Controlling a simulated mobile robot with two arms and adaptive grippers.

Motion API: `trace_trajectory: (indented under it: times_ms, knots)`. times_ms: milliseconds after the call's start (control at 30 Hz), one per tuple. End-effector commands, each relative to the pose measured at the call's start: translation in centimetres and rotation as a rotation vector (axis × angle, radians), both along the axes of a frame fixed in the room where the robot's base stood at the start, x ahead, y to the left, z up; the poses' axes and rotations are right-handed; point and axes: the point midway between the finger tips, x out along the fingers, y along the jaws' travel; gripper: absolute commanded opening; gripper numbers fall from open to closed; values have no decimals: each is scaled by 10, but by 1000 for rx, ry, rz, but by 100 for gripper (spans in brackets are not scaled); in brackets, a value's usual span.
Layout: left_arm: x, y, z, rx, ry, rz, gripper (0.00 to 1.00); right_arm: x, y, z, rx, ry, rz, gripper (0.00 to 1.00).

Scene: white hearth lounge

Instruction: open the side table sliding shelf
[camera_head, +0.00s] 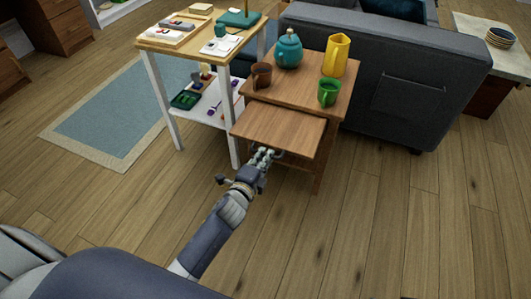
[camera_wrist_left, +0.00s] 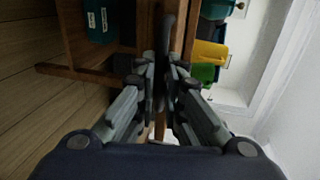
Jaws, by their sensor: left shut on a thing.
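The wooden side table (camera_head: 301,78) stands in the middle of the head view, beside the sofa. Its sliding shelf (camera_head: 278,129) sticks out at the front, below the table top, and its visible surface is bare. My left gripper (camera_head: 265,155) is at the shelf's front edge, shut on the shelf's handle. In the left wrist view, the dark handle (camera_wrist_left: 168,30) runs up from between the fingers of my left gripper (camera_wrist_left: 164,68). The fingers hide part of the handle. My right gripper is not in view.
On the table top stand a teal teapot (camera_head: 288,50), a brown mug (camera_head: 262,76), a yellow pitcher (camera_head: 337,56) and a green mug (camera_head: 328,92). A white-legged craft table (camera_head: 170,45) stands close on the left. A grey sofa (camera_head: 412,85) is behind right. The floor in front is clear.

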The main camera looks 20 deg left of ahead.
Motion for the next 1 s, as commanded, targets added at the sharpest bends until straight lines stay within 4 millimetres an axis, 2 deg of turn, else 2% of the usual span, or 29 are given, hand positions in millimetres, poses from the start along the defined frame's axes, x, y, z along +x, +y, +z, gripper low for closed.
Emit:
trace_trajectory:
  times_ms: [433,467,500,533,867,1000]
  knots:
    - [-2,1,-1,0,1,1,0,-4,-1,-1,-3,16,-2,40]
    - [-2,1,-1,0,1,1,16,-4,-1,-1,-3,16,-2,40]
    - [-2,1,0,0,1,1,25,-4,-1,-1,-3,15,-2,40]
    - [-2,1,0,0,1,1,30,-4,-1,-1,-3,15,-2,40]
    - [-2,0,0,0,0,0,30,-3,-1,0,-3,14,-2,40]
    - [-12,1,2,0,1,0,30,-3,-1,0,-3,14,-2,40]
